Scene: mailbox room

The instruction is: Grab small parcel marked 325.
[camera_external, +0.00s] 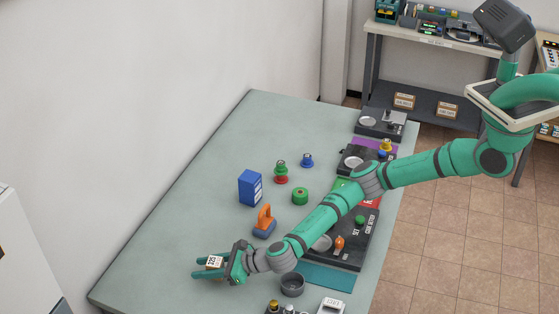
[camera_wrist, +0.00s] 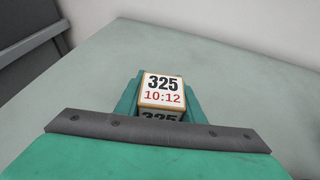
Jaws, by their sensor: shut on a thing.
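The small parcel marked 325 (camera_external: 214,262) is a little box with a white label, near the front left of the grey-green table (camera_external: 165,215). In the wrist view the parcel (camera_wrist: 162,90) shows "325" in black above "10:12" in red, and a second "325" on its near side is partly hidden by my gripper's body. My green gripper (camera_external: 209,268) is shut on the parcel, with one finger on each side of it. I cannot tell whether the parcel touches the table.
A blue box (camera_external: 250,187), an orange-handled stamp (camera_external: 264,222), a green roll (camera_external: 300,196) and a dark cup (camera_external: 292,285) stand right of my gripper. Dark devices line the table's right side. The table's left part is clear up to the wall.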

